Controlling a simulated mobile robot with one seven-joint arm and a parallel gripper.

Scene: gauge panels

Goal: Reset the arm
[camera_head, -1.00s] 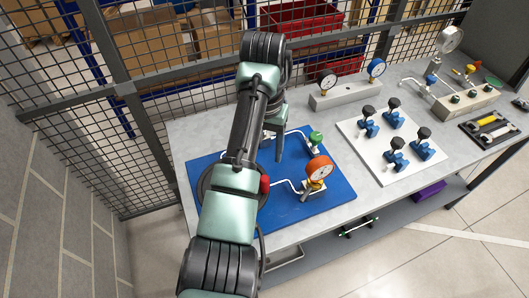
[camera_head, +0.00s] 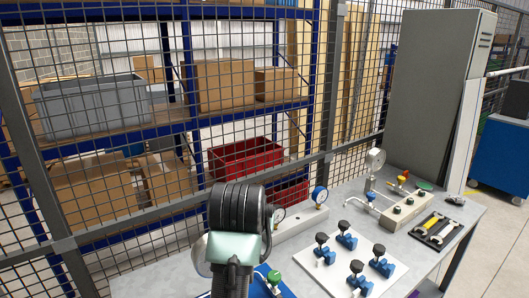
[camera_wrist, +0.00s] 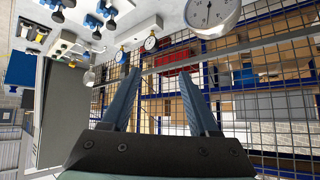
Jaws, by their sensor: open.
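My gripper (camera_wrist: 155,95) is open and empty in the wrist view, its two blue fingers spread apart with only the mesh fence and shelving behind them. The wrist view appears upside down, with the bench at the top. In the head view, my arm rises at the bottom middle over the workbench and hides the gripper's fingers. A white-faced gauge (camera_wrist: 212,12) shows close at the top of the wrist view, above the right finger. The grey workbench (camera_head: 462,212) stands in front of the fence.
A white board with several blue valves (camera_head: 330,275) lies right of my arm. A grey block with gauges (camera_head: 305,222) stands behind it. A tray of tools (camera_head: 436,229) is at the right. The mesh fence (camera_head: 345,110) rises behind the bench, with a tall grey cabinet (camera_head: 432,95) at right.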

